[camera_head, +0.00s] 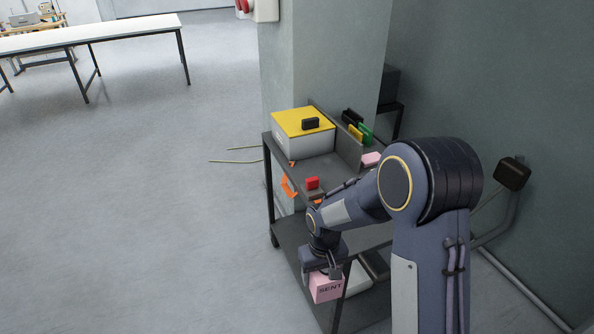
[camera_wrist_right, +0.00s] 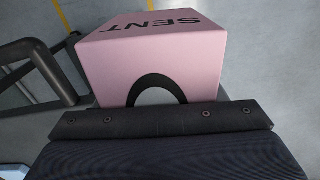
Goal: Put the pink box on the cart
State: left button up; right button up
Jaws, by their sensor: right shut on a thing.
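The pink box (camera_head: 326,287) with the word "SENT" on it is held by my right gripper (camera_head: 324,268), which is shut on it. The box also fills the upper middle of the right wrist view (camera_wrist_right: 150,58), with a dark half-round mark or opening near the gripper. In the head view the box is in front of the grey cart (camera_head: 290,238), low by its near end, beside a cart leg. I cannot tell whether it touches the cart. My arm hides part of the cart's top and lower shelf. My left gripper is not in view.
On the cart's top are a white box with a yellow lid (camera_head: 303,132), a small red block (camera_head: 312,183), a pink item (camera_head: 371,159) and several dark, yellow and green pieces behind a divider. A pillar (camera_head: 325,55) and wall stand behind. Floor at left is clear.

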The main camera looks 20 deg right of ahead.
aim_at(306, 172)
jog(key=i+j+z, duration=0.45)
jog(key=i+j, duration=0.85)
